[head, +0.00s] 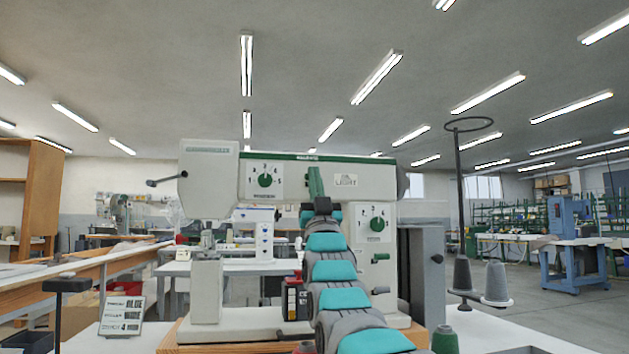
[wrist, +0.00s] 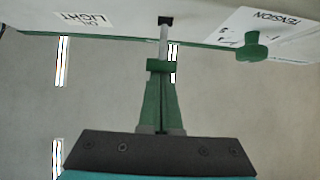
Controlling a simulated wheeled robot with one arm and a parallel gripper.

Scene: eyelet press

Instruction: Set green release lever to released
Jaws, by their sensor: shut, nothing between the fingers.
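The release lever shows in the wrist view, which is upside down. It is a thin grey rod leaving a dark slot in the machine front, with a green crosspiece handle (wrist: 161,66) at its end. My gripper (wrist: 160,82) has slim green fingers, shut against each other and empty. Their tips are at the handle; I cannot tell whether they touch it. In the head view my gripper (head: 314,172) reaches up to the machine's upper front, between the numbered dial and the LIGHT label. It hides the lever there.
The white eyelet press (head: 220,180) fills the middle. Its green tension dial knob (head: 265,181) is left of my gripper; it also shows in the wrist view (wrist: 252,46). A lower green knob (head: 377,224) is to the right. Thread cones (head: 495,283) stand at the right.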

